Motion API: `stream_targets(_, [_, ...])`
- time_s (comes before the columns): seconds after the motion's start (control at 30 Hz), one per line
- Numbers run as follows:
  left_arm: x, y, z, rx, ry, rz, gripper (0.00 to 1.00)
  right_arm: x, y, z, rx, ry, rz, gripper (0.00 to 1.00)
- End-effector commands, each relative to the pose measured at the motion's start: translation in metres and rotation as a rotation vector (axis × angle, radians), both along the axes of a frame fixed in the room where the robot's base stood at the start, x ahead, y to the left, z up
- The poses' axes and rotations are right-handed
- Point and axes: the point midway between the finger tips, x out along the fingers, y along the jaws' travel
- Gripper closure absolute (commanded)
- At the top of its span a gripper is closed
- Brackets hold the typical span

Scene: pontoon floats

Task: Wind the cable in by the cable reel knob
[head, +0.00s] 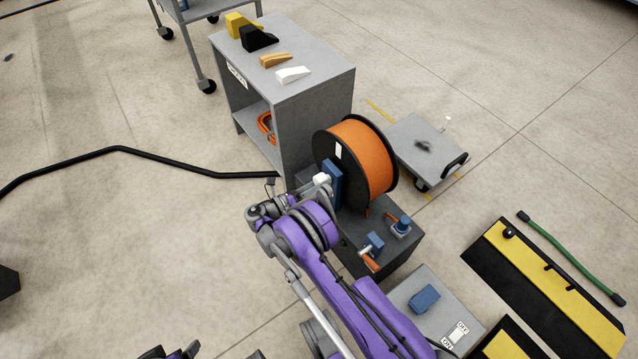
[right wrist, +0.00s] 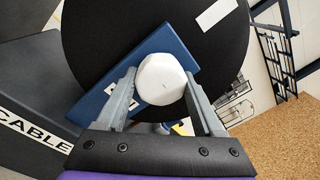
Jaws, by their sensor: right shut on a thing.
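The cable reel (head: 368,160) stands on a dark grey box, with an orange drum between black flanges. In the right wrist view its black flange (right wrist: 215,55) fills the upper middle. A blue crank plate (head: 333,185) is on the flange and also shows in the wrist view (right wrist: 110,88). The white cable reel knob (head: 320,179) stands out from the plate. My right gripper (right wrist: 161,84) is shut on the knob, one finger on each side. No left gripper fingers can be made out; only bits of my own body show at the bottom edge.
A grey cabinet (head: 313,85) with several wedges stands behind the reel. A black cable (head: 150,157) runs along the floor from the left towards the cabinet. The dark box (head: 398,262) carries small blue and orange tools. A low trolley (head: 425,143) and yellow-black ramps (head: 540,290) are right.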

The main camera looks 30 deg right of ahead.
Motion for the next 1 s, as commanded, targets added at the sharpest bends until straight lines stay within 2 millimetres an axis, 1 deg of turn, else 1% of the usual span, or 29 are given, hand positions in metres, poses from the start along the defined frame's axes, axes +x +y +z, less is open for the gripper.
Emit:
stream_targets(0.2, [0.000,0.000,0.000,0.000,0.000,0.000,0.19,0.000,0.000,0.000,-0.001,0.001,0.000,0.87])
stream_targets(0.23, [0.000,0.000,0.000,0.000,0.000,0.000,0.19,0.000,0.000,0.000,-0.001,0.001,0.000,0.28])
stream_targets(0.37, [0.000,0.000,0.000,0.000,0.000,0.000,0.19,0.000,0.000,0.000,-0.001,0.001,0.000,0.04])
stream_targets(0.4, [0.000,0.000,0.000,0.000,0.000,0.000,0.19,0.000,0.000,0.000,-0.001,0.001,0.000,0.02])
stream_targets(0.63, [0.000,0.000,0.000,0.000,0.000,0.000,0.19,0.000,0.000,0.000,0.000,0.000,0.000,0.02])
stream_targets(0.73, [0.000,0.000,0.001,0.000,0.000,0.000,0.19,0.000,0.004,0.000,-0.001,0.000,0.001,0.02])
stream_targets(0.87, [-0.001,0.000,0.003,0.000,0.000,0.000,0.19,0.000,0.021,0.000,0.001,0.000,0.004,0.02])
stream_targets(1.0, [-0.001,0.000,0.007,0.000,0.000,0.000,0.19,-0.001,0.050,0.000,0.001,0.000,0.004,0.02])
